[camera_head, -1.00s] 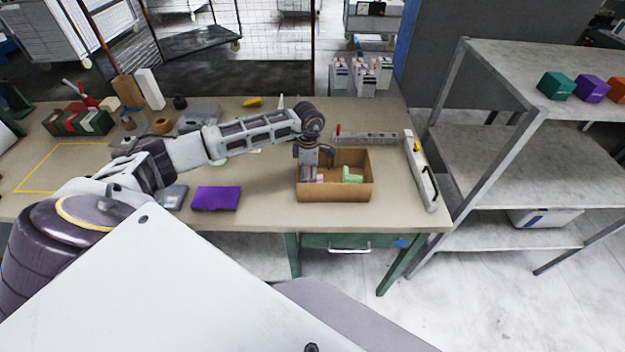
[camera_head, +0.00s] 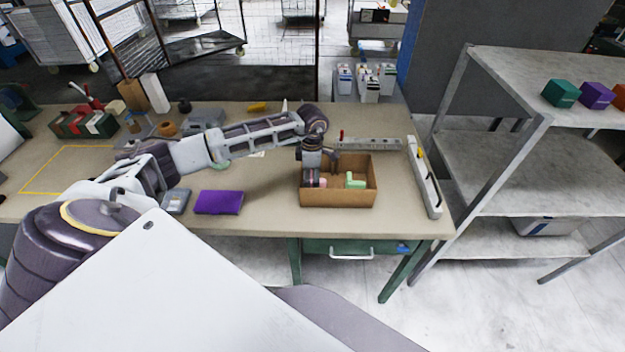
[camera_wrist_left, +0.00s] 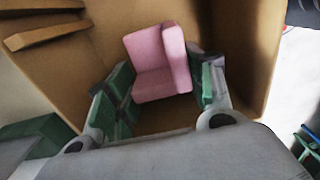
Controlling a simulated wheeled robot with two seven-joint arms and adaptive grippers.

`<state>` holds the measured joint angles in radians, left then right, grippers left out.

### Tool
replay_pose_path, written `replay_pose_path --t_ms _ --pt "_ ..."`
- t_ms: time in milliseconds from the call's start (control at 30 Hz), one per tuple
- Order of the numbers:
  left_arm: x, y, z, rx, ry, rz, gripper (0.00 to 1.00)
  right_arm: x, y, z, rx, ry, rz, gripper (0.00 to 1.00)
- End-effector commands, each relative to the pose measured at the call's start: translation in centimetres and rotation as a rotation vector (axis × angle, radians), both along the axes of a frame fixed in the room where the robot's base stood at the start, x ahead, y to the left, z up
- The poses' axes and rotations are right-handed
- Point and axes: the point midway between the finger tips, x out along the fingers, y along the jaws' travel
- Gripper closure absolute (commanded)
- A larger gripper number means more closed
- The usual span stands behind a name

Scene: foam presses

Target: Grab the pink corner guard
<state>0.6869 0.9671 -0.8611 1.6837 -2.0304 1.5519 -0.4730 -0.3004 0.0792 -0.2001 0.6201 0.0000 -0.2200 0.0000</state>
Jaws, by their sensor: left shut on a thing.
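The pink corner guard (camera_wrist_left: 160,62) is an L-shaped foam piece inside the cardboard box (camera_head: 338,198). It sits between the fingers of my left gripper (camera_wrist_left: 160,95), which is shut on it. In the head view my left gripper (camera_head: 314,176) reaches down into the left part of the box, and only a small bit of the pink guard (camera_head: 322,183) shows beside it. A light green corner piece (camera_head: 355,181) lies in the right part of the box, apart from the gripper. My right gripper is not in view.
A purple block (camera_head: 218,202) lies left of the box. A long pale level-like bar (camera_head: 424,180) lies to its right, and a grey metal strip (camera_head: 370,144) behind it. The shelf rack (camera_head: 490,150) stands right of the table. The table front (camera_head: 270,222) is clear.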

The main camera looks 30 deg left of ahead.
Motion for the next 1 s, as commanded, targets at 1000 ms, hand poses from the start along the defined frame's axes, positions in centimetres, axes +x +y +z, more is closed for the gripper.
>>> replay_pose_path --t_ms 1000 --pt "0.0 0.0 9.2 0.0 -0.001 0.0 0.64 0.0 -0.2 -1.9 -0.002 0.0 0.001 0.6"
